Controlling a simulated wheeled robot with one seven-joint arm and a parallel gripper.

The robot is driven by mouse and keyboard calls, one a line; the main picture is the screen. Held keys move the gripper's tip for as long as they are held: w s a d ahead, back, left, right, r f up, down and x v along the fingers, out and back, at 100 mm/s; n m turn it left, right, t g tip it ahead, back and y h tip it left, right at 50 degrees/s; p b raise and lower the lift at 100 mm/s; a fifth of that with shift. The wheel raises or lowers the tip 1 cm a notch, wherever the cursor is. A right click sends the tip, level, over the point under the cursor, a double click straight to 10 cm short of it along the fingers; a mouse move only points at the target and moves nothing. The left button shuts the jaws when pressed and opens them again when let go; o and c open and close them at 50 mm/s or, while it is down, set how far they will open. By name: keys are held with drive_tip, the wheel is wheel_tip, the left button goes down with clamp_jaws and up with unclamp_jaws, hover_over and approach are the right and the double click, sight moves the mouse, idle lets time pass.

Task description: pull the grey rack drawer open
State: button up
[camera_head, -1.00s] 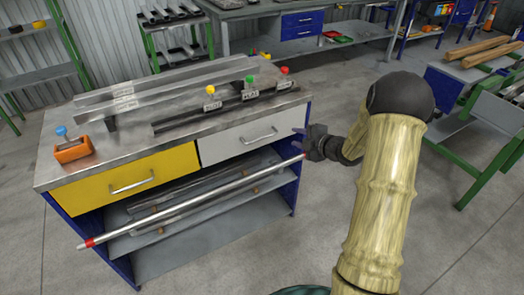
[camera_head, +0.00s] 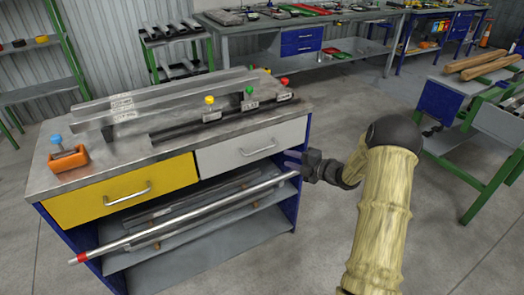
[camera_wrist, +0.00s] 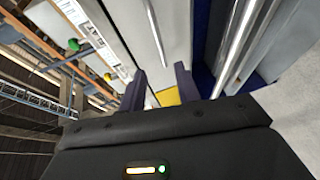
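The grey drawer (camera_head: 235,155) is shut, on the right of the workbench's front, with a silver bar handle (camera_head: 258,147). In the head view my gripper (camera_head: 287,160) is at the right end of the bench front, to the right of the handle and a little lower. In the wrist view my gripper (camera_wrist: 160,82) has its two dark fingers apart with nothing held between them. The grey drawer front (camera_wrist: 172,30) and its handle (camera_wrist: 153,30) lie beyond the fingertips, the handle running lengthwise between their lines. I see no contact with the handle.
A yellow drawer (camera_head: 100,200) is beside it on the left, shut. A long silver rod with red ends (camera_head: 180,225) crosses in front of the open shelf, just below the drawers. The bench top (camera_head: 190,145) carries rails, coloured knobs and an orange block (camera_head: 68,160).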

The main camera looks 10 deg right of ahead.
sight(262, 150)
drive_tip(key=x, duration=1.3)
drive_tip(key=shift+w, duration=0.15)
clamp_jaws()
